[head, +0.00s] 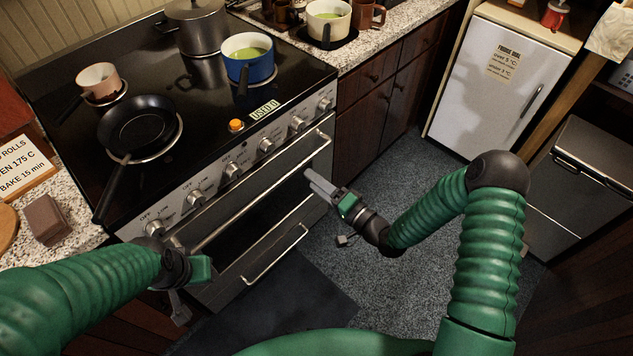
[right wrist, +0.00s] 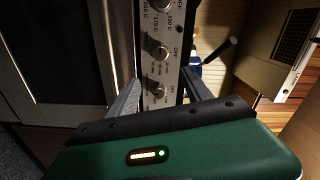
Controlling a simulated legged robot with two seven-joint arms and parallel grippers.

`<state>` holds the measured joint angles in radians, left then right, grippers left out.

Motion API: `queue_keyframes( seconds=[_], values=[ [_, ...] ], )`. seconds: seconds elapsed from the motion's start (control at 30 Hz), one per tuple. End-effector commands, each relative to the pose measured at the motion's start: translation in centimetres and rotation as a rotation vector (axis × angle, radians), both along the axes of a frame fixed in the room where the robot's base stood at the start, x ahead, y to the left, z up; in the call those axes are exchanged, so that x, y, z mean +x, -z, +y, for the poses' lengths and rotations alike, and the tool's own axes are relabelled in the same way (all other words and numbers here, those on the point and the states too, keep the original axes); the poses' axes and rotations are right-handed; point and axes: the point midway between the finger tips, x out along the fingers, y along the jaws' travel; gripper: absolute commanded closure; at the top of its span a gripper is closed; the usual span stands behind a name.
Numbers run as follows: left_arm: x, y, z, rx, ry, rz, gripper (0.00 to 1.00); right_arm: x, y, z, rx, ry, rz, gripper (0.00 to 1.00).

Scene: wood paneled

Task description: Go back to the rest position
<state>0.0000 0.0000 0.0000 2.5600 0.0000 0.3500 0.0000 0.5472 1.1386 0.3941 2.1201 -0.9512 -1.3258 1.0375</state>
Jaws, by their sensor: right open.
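My right gripper (head: 322,187) is open and empty. It hangs in front of the right part of the oven (head: 318,150), above the floor. In the right wrist view its two fingers (right wrist: 162,92) stand apart, with the stove's knob panel (right wrist: 161,75) seen between them and nothing held. My left gripper (head: 184,300) is low at the left, in front of the lower left of the stove front. Its fingers are seen only in part, so its opening cannot be told.
The stovetop holds a black pan (head: 138,127), a blue pot (head: 249,60), a grey pot (head: 196,30) and a small pink pot (head: 98,80). A white fridge (head: 498,85) stands at the back right. Grey floor (head: 395,285) is clear between.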

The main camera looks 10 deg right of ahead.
Motion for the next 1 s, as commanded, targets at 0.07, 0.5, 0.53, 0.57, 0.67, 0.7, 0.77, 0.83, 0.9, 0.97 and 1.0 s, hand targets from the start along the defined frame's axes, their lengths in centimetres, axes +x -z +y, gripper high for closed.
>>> queue_keyframes(
  seconds=[0.07,0.5,0.53,0.57,0.67,0.7,0.77,0.83,0.9,0.97,1.0],
  values=[
    [0.0,0.0,0.0,0.0,0.0,0.0,1.0,0.0,0.0,0.0,0.0,0.0,0.0,0.42],
    [0.0,-2.6,0.0,0.0,0.0,0.0,1.0,-0.3,-0.1,-1.1,-0.478,-0.026,0.11,0.42],
    [0.0,-3.2,0.0,0.0,0.0,0.0,1.0,-0.7,-0.4,-2.0,-0.602,-0.033,0.143,0.42],
    [0.0,-3.8,0.0,0.0,0.0,0.0,1.0,-1.3,-0.7,-3.1,-0.726,-0.04,0.182,0.42],
    [0.0,-5.6,0.0,0.0,0.0,0.0,1.0,-5.2,-3.3,-7.3,-1.082,-0.078,0.338,0.42],
    [0.0,-6.3,0.0,0.0,0.0,0.0,1.0,-7.4,-4.7,-8.7,-1.183,-0.103,0.407,0.42],
    [0.0,-7.1,0.0,0.0,0.0,0.0,1.0,-11.0,-6.9,-10.0,-1.287,-0.154,0.506,0.42],
    [0.0,-7.9,0.0,0.0,0.0,0.0,1.0,-15.1,-8.9,-10.6,-1.343,-0.226,0.602,0.42],
    [0.0,-8.3,0.0,0.0,0.0,0.0,1.0,-18.3,-10.2,-10.3,-1.355,-0.297,0.665,0.42],
    [0.0,-8.4,0.0,0.0,0.0,0.0,1.0,-20.1,-10.8,-10.0,-1.352,-0.341,0.694,0.42],
    [0.0,-8.5,0.0,0.0,0.0,0.0,1.0,-20.8,-11.0,-9.9,-1.349,-0.36,0.706,0.42]
  ],
)
